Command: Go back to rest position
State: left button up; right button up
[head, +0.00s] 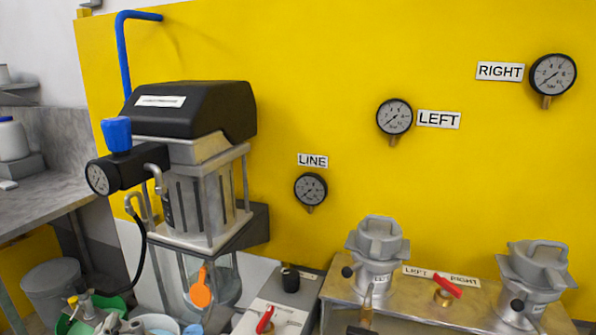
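Neither of my grippers can be made out in the head view, so whether they are open or shut and what they hold is not shown. The drum agitator station is in front of me. A pump unit with a black cover (195,108) stands at the left. A left grey agitator (376,262) and a right grey agitator (533,280) stand on a metal bench (400,302) at the lower right. A red-handled valve (447,287) sits between them, by a LEFT/RIGHT label.
A yellow wall panel (320,90) carries LINE (310,188), LEFT (394,117) and RIGHT (552,75) gauges. Another red-handled valve (265,320) is at the bottom centre. A grey bin (52,285) and a green tub (64,325) with fittings stand lower left. A worktable (40,203) is far left.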

pick_arm(q)
jog(key=s+d+f+n+g+h, duration=0.1)
jog(key=s+f+n+g, duration=0.1)
jog(key=s+f+g, duration=0.45)
jog(key=s+d+f+n+g+h, duration=0.15)
jog(key=s+f, duration=0.25)
jog(key=f, duration=0.5)
jog(key=s+d+f+n+g+h, duration=0.1)
jog(key=s+d+f+g+h, duration=0.45)
jog(key=s, duration=0.65)
notch_tip(320, 180, down, 25)
jog(key=d+g+y, duration=0.1)
jog(key=d+y, duration=0.1)
jog(key=s+a+f+g, duration=0.1)
jog(key=s+a+f, duration=0.2)
jog(key=s+f, duration=1.4)
jog(key=shift+s+a+f, duration=0.15)
jog(key=shift+s+f, duration=0.15)
jog(key=shift+s, duration=0.15)
jog(key=shift+g, duration=0.25)
